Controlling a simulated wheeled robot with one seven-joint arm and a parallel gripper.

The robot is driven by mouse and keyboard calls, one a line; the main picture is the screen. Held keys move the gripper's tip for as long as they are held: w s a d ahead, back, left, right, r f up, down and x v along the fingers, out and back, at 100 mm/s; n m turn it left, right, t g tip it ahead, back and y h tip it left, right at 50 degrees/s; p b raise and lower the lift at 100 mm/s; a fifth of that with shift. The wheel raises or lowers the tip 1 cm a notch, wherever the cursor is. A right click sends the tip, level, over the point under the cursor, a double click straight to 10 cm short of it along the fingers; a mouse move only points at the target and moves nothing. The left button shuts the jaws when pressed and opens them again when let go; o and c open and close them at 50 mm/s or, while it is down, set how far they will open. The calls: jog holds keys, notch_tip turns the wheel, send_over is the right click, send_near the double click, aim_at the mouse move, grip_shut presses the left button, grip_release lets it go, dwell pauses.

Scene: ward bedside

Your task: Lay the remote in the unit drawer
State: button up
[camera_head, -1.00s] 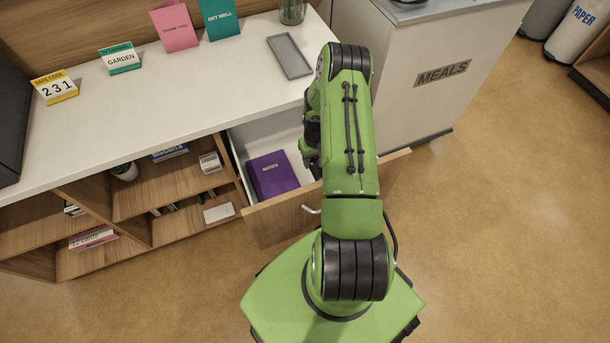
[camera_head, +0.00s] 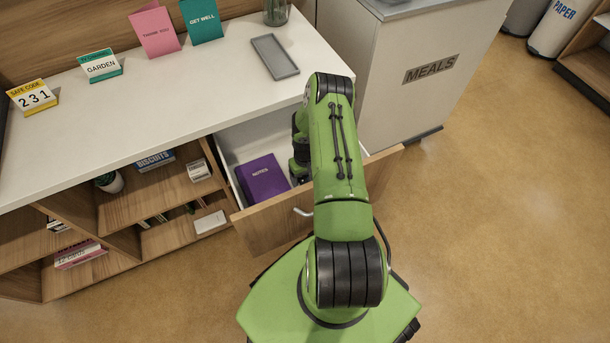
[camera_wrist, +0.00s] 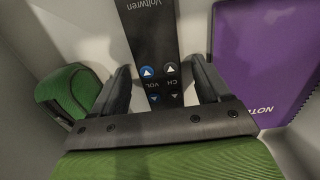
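A dark remote (camera_wrist: 150,35) with blue and white buttons lies between the fingers of my gripper (camera_wrist: 162,75) in the wrist view, over the pale drawer floor. The fingers stand on either side of it, with a pale gap at its right edge; contact on the left is unclear. The lower end of the remote is near the gripper's palm. In the head view the unit drawer (camera_head: 267,228) is pulled open and my arm reaches down into it; the arm hides the remote and the fingertips there.
A purple notebook (camera_head: 263,180) lies in the drawer's left part, to the right in the wrist view (camera_wrist: 262,60). A grey tray (camera_head: 274,57) lies on the white counter (camera_head: 150,110) above. The meals cart (camera_head: 395,110) stands close on the right.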

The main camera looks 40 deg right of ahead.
jog(key=shift+r, duration=0.1)
notch_tip(320, 180, up, 12)
jog(key=p, duration=0.4)
notch_tip(320, 180, up, 17)
jog(key=n+t+h, duration=0.1)
send_over(305, 178)
jog(key=w+a, duration=0.3)
jog(key=a, duration=0.2)
jog(key=s+a+r+t, duration=0.1)
jog(key=a+r, duration=0.2)
jog(key=r, duration=0.2)
jog(key=s+a+r, duration=0.1)
jog(key=a+r, duration=0.2)
jog(key=r, duration=0.3)
jog(key=s+a+r+t, duration=0.1)
jog(key=s+a+r, duration=0.3)
jog(key=s, duration=0.2)
jog(key=s+a+r+n+t, duration=0.1)
jog(key=s+a+r, duration=0.2)
jog(key=s, duration=0.3)
jog(key=s+a+r+n+t+y, duration=0.1)
jog(key=s+a+r, duration=0.3)
jog(key=s, duration=0.3)
jog(key=shift+a+r+t, duration=0.3)
jog(key=shift+a+r, duration=0.05)
jog(key=shift+a, duration=0.05)
